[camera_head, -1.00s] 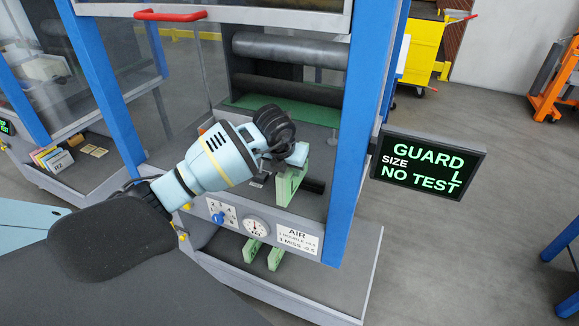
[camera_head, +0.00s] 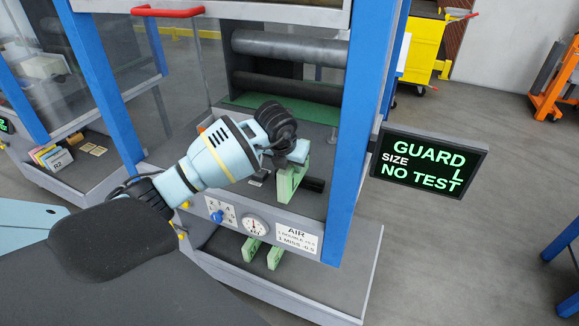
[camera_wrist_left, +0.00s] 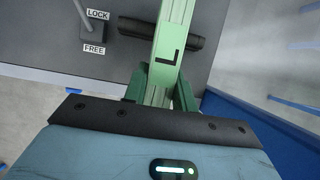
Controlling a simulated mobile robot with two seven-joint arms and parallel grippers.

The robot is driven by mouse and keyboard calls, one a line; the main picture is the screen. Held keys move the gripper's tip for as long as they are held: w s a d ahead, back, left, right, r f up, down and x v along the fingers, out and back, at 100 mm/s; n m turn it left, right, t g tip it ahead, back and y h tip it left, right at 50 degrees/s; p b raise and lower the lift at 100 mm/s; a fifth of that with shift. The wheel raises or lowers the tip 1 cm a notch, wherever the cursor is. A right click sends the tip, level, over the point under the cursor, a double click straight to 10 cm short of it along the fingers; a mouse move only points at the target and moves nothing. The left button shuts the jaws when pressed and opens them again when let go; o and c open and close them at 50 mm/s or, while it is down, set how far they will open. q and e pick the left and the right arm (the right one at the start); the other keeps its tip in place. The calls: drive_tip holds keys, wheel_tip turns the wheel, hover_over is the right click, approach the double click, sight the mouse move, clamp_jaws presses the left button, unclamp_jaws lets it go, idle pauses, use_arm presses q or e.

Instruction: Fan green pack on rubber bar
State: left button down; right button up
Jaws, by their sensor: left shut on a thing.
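My left gripper (camera_head: 296,158) reaches in over the machine's grey deck and is shut on the green pack (camera_head: 289,184). The pack is pale green and stands on edge. In the left wrist view the pack (camera_wrist_left: 173,45), marked with a black L, sits between the gripper's green fingers (camera_wrist_left: 158,88). The dark rubber bar (camera_head: 314,184) lies on the deck beside the pack. In the left wrist view the bar (camera_wrist_left: 135,27) passes behind the pack, showing on both sides; I cannot tell whether they touch. My right gripper is not in view.
A lever marked LOCK and FREE (camera_wrist_left: 90,30) stands beside the bar. A blue post (camera_head: 352,150) rises close to the right. A screen (camera_head: 428,162) reads GUARD, SIZE L, NO TEST. More green pieces (camera_head: 252,249) sit on the lower shelf. Dark rollers (camera_head: 290,48) are behind.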

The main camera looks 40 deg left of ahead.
use_arm(q)
drive_tip(key=shift+w+r, duration=0.1)
drive_tip(key=shift+w, duration=0.1)
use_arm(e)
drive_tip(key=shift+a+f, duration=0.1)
use_arm(q)
drive_tip(key=shift+w, duration=0.1)
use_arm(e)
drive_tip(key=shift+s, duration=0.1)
use_arm(q)
drive_tip(key=shift+w+a, duration=0.2)
drive_tip(key=shift+w, duration=0.35)
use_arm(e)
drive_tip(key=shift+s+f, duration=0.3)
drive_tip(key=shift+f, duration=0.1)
use_arm(q)
drive_tip(key=shift+w+b, duration=0.15)
drive_tip(key=shift+b, duration=0.2)
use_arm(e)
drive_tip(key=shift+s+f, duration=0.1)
use_arm(q)
drive_tip(key=shift+w+a+f, duration=0.15)
drive_tip(key=shift+w+f, duration=0.05)
drive_tip(key=shift+w, duration=0.3)
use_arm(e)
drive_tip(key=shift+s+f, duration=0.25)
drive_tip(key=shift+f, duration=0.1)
